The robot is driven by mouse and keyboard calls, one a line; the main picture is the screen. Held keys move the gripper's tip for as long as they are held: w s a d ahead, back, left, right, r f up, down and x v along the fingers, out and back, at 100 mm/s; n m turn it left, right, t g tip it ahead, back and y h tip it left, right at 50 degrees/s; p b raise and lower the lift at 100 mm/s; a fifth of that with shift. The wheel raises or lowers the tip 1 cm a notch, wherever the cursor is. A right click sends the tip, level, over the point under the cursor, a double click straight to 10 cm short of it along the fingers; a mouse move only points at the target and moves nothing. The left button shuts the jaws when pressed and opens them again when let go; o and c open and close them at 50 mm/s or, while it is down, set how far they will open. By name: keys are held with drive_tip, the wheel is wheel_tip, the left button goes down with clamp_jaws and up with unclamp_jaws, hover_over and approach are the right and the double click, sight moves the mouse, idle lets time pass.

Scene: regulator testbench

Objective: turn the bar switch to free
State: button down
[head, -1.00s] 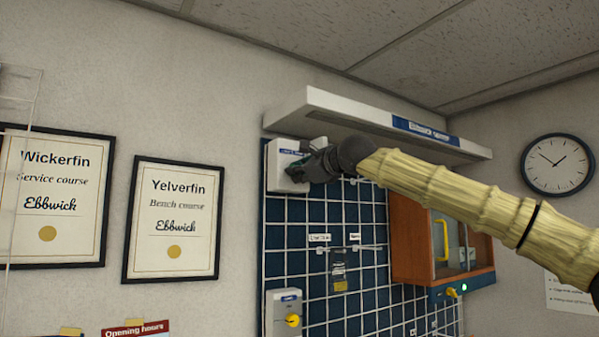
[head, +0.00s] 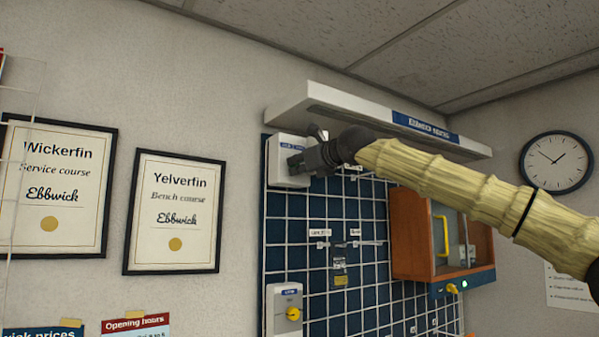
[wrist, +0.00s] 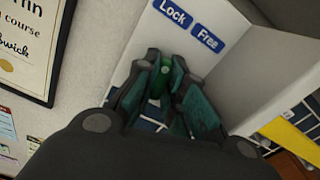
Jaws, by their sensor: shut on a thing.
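The white switch box (head: 283,178) hangs at the top left of the blue grid panel, under the shelf. In the wrist view the box (wrist: 152,32) has two blue labels, Lock (wrist: 173,12) and Free (wrist: 207,40). A small green piece, the bar switch (wrist: 164,72), shows between the fingertips, below the Lock label. My gripper (head: 296,163) is at the front of the box. In the wrist view my gripper (wrist: 165,66) is shut on the bar switch, its green pads on either side. The fingers hide most of the bar, so I cannot tell its exact angle.
A white shelf (head: 350,108) juts out just above my gripper. A second white box with a yellow knob (head: 292,313) is lower on the panel. A wooden cabinet (head: 410,235) with a yellow handle is at the right. Framed certificates (head: 173,212) hang at the left.

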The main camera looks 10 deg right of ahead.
drive_tip(key=m+b, duration=0.2)
drive_tip(key=m, duration=0.1)
drive_tip(key=m+b, duration=0.1)
drive_tip(key=m, duration=0.2)
drive_tip(key=shift+d+r+m+b, duration=0.15)
drive_tip(key=shift+m+b, duration=0.15)
drive_tip(key=shift+b, duration=0.05)
drive_tip(key=m+b, duration=0.3)
drive_tip(key=m, duration=0.2)
drive_tip(key=shift+m, duration=0.4)
drive_tip(key=c, duration=1.5)
unclamp_jaws()
drive_tip(key=shift+d, duration=0.1)
drive_tip(key=shift+s, duration=0.1)
drive_tip(key=v, duration=1.1)
drive_tip(key=shift+s+d, duration=0.2)
drive_tip(key=shift+s, duration=0.15)
